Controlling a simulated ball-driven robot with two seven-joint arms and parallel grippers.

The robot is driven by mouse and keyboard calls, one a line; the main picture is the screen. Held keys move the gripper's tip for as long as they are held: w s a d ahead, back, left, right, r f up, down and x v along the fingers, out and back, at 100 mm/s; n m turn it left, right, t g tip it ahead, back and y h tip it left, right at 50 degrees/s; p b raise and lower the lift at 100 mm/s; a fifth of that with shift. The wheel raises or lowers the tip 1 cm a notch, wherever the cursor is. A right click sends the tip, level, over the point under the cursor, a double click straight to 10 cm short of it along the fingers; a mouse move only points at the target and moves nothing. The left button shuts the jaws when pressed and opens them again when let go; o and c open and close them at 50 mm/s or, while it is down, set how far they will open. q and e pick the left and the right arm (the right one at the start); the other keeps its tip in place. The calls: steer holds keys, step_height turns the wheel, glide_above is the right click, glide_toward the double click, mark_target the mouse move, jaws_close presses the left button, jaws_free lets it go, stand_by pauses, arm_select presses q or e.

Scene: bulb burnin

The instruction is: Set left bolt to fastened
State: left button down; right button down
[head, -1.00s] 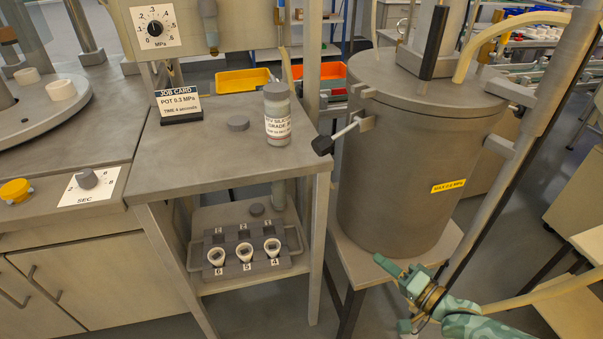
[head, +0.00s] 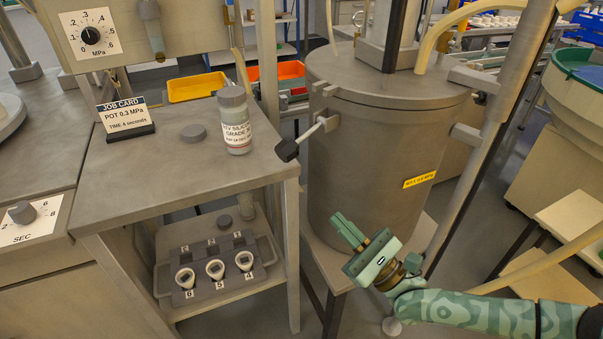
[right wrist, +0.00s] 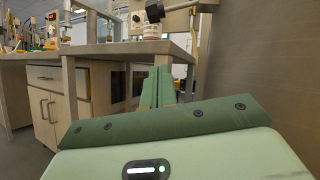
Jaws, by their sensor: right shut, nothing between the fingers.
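The left bolt is a pale rod with a black knob (head: 287,150) on the left side of the grey pressure pot (head: 375,150). It sticks out to the left and slopes down from a bracket (head: 329,121) below the lid (head: 390,80), with its knob clear of the pot. The knob also shows at the top of the right wrist view (right wrist: 155,11). My right gripper (head: 347,228) is shut and empty in front of the pot's lower wall, below and right of the knob. Its closed fingers (right wrist: 158,84) point toward the bench. My left gripper is not in view.
A hose (head: 455,25) curves above the lid.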

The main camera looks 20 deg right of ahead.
mark_target(302, 139)
steer(key=b+x, duration=0.1)
steer(key=x, duration=0.8)
steer(key=shift+w+a, duration=0.15)
steer(key=shift+w, duration=0.1)
steer(key=r, duration=0.2)
steer(key=a+r, duration=0.1)
steer(key=r, duration=0.1)
steer(key=shift+w+a, duration=0.15)
steer(key=shift+w, duration=0.2)
steer(key=shift+r, duration=0.1)
